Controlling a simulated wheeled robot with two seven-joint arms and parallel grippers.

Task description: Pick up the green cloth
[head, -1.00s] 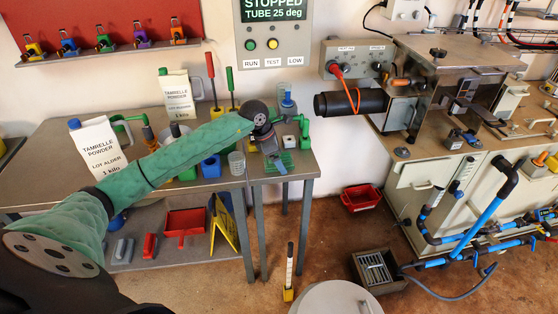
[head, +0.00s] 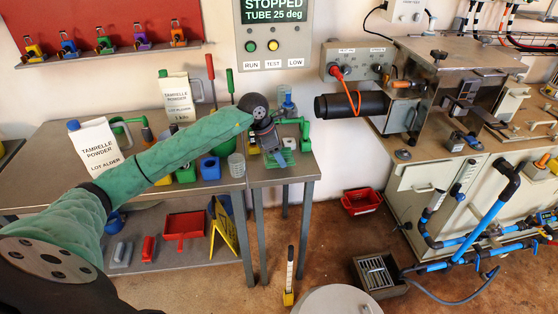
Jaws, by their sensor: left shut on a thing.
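My left arm, in a green sleeve, reaches in from the left in the head view. Its gripper (head: 274,151) points down over the right end of the table and is shut on the green cloth (head: 286,158). The cloth is small and bright green, and part of it is hidden by the gripper. I cannot tell whether the cloth still touches the table top. My right gripper is not in view.
A clear cup (head: 236,165) and a blue container (head: 210,168) stand left of the gripper. A green-handled tool (head: 304,130) is close on its right. White powder bags (head: 95,144) stand further left. A black cylinder (head: 352,104) juts from the machine at right.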

